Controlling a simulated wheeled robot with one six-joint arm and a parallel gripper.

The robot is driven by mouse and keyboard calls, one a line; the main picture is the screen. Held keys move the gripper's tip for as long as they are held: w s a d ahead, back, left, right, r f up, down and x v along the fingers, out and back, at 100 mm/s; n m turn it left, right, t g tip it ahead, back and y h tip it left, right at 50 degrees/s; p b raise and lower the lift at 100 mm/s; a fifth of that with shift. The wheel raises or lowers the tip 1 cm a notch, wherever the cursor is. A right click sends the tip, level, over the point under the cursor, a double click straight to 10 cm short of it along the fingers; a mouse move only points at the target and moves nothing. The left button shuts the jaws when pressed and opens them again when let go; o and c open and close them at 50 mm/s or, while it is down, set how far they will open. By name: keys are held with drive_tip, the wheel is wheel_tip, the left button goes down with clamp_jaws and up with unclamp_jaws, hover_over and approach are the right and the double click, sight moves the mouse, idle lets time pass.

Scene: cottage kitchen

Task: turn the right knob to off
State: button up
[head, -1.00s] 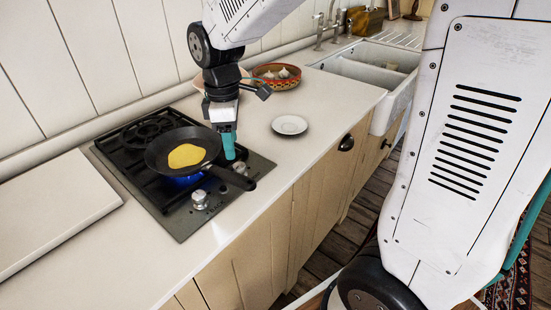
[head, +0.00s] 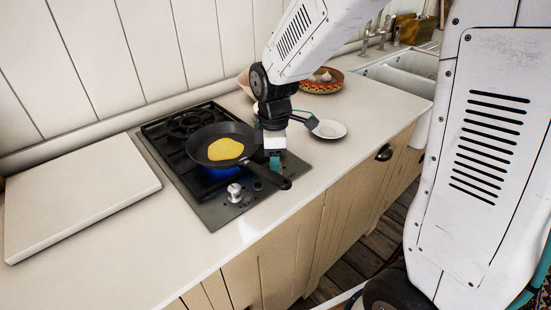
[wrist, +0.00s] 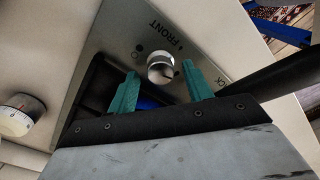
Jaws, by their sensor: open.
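The right knob (wrist: 161,67) is a round silver knob on the hob's steel front panel. In the wrist view it sits between the teal fingertips of my open gripper (wrist: 161,84), toward their tips. I cannot tell whether the fingers touch it. In the head view my gripper (head: 275,164) hangs over the panel just right of the pan handle and hides this knob. The left knob (head: 235,191) shows left of the handle. The hob (head: 211,214) has a blue flame lit under the frying pan (head: 193,142).
The pan holds something yellow (head: 225,149), and its dark handle (wrist: 283,75) passes close to the gripper. A numbered white dial (wrist: 22,118) stands beside the hob. A saucer (head: 329,129) and a patterned bowl (head: 322,84) stand beyond. A pale board (head: 80,200) lies at left.

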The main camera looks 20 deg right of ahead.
drive_tip(key=c, duration=1)
drive_tip(key=shift+o, duration=0.2)
drive_tip(key=shift+m, duration=0.3)
drive_tip(key=m, duration=0.4)
drive_tip(key=shift+w+r, duration=0.1)
drive_tip(key=shift+w, duration=0.05)
drive_tip(key=m, duration=0.5)
drive_tip(key=shift+w+d+m, duration=0.1)
drive_tip(key=shift+m, duration=0.3)
drive_tip(key=m, duration=1.1)
drive_tip(key=shift+d, duration=0.1)
